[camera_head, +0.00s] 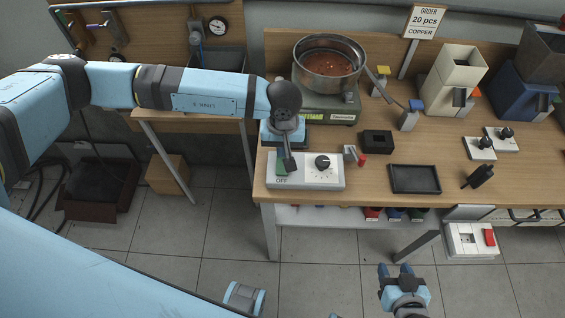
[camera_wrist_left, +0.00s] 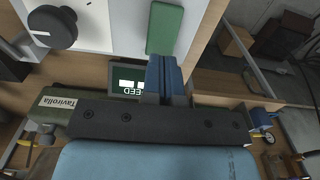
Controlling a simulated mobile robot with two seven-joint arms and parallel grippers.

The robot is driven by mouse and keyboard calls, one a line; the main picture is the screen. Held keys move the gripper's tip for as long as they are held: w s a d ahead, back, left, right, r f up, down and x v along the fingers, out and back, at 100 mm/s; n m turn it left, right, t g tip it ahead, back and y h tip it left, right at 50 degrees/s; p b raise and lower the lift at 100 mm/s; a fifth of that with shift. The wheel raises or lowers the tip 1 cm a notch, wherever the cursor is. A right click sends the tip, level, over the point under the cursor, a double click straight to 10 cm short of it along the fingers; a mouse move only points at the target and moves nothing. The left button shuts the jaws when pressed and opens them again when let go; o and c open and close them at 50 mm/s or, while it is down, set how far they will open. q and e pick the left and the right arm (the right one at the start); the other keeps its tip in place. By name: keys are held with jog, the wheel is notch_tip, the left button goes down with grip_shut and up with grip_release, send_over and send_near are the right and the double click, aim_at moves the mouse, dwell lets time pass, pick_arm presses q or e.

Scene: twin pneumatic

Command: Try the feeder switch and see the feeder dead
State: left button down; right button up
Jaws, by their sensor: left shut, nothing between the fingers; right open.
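A white control box (camera_head: 330,180) sits at the table's front left edge, with a green rocker switch (camera_head: 281,168), the word OFF below it and a black knob (camera_head: 322,161). My left gripper (camera_head: 289,163) is shut and empty, pointing down over the green switch. In the left wrist view its blue fingertips (camera_wrist_left: 164,62) are close to the green switch (camera_wrist_left: 165,28); I cannot tell if they touch it. The feeder is a steel bowl (camera_head: 329,66) of copper-coloured pieces on a green-grey base (camera_head: 312,103). My right gripper (camera_head: 396,271) is open and empty over the floor.
A dark display with FEED lettering (camera_wrist_left: 128,84) shows behind my left fingers. A black tray (camera_head: 414,179), a black block (camera_head: 377,142) and a small red-ended lever (camera_head: 361,159) are on the table.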

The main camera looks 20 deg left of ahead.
pick_arm(q)
jog(key=shift+s+f+b, duration=0.1)
jog(key=shift+f+b, duration=1.3)
dwell(0.8)
jog(key=shift+r, duration=0.15)
jog(key=shift+r+p, duration=0.85)
jog(key=shift+r, duration=2.55)
